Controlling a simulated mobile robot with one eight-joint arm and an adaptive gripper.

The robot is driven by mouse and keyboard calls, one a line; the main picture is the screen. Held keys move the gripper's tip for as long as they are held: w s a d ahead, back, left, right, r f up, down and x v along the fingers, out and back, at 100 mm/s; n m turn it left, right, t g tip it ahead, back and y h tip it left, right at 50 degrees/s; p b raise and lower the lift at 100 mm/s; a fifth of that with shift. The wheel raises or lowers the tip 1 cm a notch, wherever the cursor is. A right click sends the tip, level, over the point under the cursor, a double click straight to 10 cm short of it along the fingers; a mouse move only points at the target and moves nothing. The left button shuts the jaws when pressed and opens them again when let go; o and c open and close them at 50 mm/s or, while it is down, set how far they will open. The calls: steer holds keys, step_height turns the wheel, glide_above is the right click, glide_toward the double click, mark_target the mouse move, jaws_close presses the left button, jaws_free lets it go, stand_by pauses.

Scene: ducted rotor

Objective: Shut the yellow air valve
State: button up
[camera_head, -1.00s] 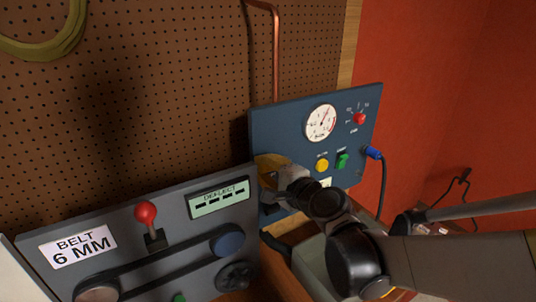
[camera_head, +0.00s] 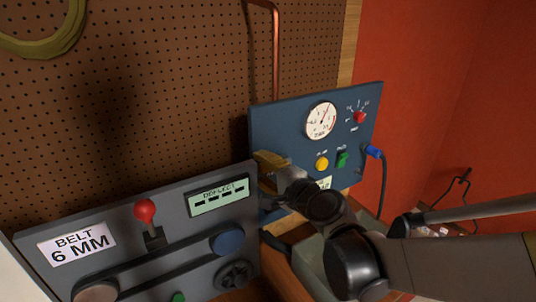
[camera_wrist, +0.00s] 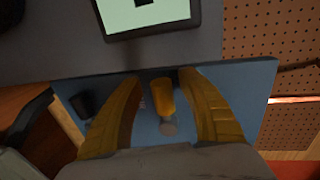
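The yellow air valve handle (camera_wrist: 163,96) shows in the wrist view as a short, rounded yellow lever above a grey round pivot on the blue panel (camera_wrist: 255,90). My gripper (camera_wrist: 160,76) is open, with one tan-yellow finger on each side of the handle. A gap shows on the left of the handle and a narrower one on the right; contact cannot be told. In the head view my gripper (camera_head: 272,162) is at the left edge of the blue panel (camera_head: 290,125), and the valve handle cannot be made out behind it.
A grey belt panel (camera_head: 120,215) with a red-ball lever (camera_head: 146,211) stands close on the left. A copper pipe (camera_head: 276,50) runs above.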

steer(key=v, duration=1.2)
steer(key=s+d+f+n+g+h+b, duration=0.6)
steer(key=s+d+f+n, duration=0.5)
steer(key=d+f, duration=0.5)
steer(key=s+d+h, duration=0.1)
steer(key=s+h, duration=0.1)
steer(key=shift+s+d+h, duration=0.15)
steer(key=shift+s+h, duration=0.15)
steer(key=shift+h, duration=0.1)
